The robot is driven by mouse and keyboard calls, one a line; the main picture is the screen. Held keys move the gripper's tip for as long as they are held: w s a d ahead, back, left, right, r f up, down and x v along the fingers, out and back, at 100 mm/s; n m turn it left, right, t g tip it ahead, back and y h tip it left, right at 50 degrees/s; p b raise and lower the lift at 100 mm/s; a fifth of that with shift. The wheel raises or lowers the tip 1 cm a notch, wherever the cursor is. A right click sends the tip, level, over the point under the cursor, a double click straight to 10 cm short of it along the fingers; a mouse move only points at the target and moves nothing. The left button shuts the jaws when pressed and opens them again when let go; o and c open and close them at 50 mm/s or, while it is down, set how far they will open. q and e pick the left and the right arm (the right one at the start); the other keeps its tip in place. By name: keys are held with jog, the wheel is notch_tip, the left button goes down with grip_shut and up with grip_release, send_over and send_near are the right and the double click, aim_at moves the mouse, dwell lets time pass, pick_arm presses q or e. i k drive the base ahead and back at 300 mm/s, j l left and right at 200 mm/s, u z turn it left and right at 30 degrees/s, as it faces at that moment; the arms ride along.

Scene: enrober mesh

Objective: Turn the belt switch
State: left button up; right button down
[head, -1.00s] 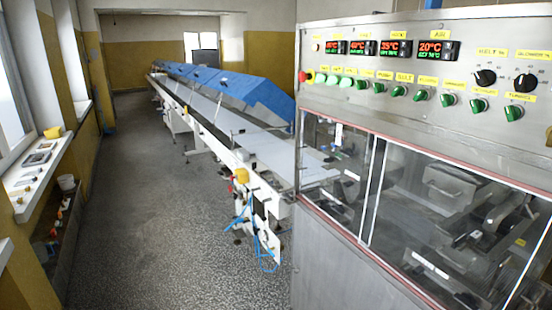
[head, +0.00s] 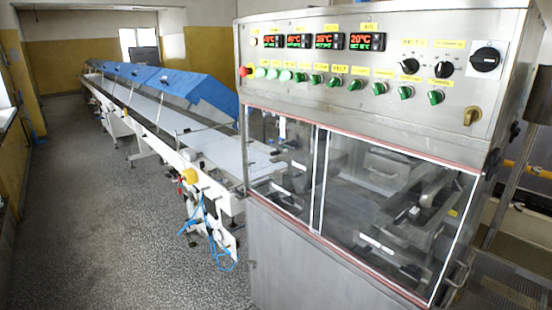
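The control panel (head: 300,100) runs across the top of the steel enrober on the right of the head view. A row of small green switches sits on it under yellow labels. The label that seems to read BELT (head: 339,69) is small, and the green switch just below it (head: 334,81) appears to be the belt switch. Its exact knob angle is too small to tell. A black dial (head: 409,66) further right has a label that seems to read BELT %. Neither of my grippers is in view.
A red button (head: 246,71) is at the panel's left end; a large black rotary switch (head: 485,59) is at its right. Glazed doors (head: 380,190) lie below the panel. A long conveyor (head: 170,125) with blue covers stretches away left. Open floor (head: 90,220) lies left of it.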

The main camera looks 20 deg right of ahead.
aim_at(335, 82)
jog(key=z, duration=1.3)
